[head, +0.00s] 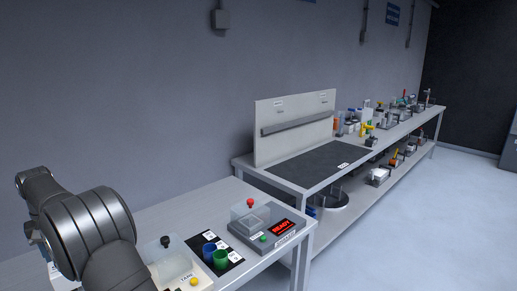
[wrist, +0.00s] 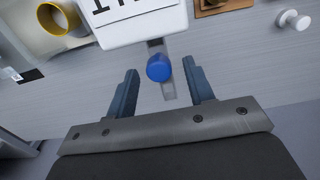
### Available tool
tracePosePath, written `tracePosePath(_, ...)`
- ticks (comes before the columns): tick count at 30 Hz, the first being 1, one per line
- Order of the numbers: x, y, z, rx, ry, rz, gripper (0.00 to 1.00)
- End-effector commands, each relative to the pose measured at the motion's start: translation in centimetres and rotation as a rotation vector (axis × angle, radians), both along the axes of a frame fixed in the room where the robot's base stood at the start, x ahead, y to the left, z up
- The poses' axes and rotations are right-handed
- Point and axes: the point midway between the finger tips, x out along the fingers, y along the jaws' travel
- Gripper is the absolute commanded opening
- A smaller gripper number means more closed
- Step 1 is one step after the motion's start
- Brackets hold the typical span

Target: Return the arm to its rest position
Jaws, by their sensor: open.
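My gripper (wrist: 160,68) is open in the wrist view, its two blue-grey fingers spread apart. A round blue knob (wrist: 158,68) on a grey strip shows between the fingertips, with clear gaps on both sides. A white block with dark lettering (wrist: 142,22) is just beyond the knob. In the head view my dark grey arm fills the lower left corner, bent over the near bench. My gripper cannot be made out there.
The near bench (head: 185,209) carries a clear-lidded box with a yellow button (head: 193,281), a blue cup (head: 209,252), a green cup (head: 221,258) and a device with a red READY display (head: 284,226). A yellow ring (wrist: 60,18) and white knob (wrist: 293,20) flank the block.

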Motion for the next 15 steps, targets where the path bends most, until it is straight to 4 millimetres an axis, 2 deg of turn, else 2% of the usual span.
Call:
tracePosePath(5,0.0,0.1,2.3,0.004,-0.002,0.000,0.48)
tracePosePath(15,0.0,0.1,9.0,0.004,-0.002,0.001,0.48)
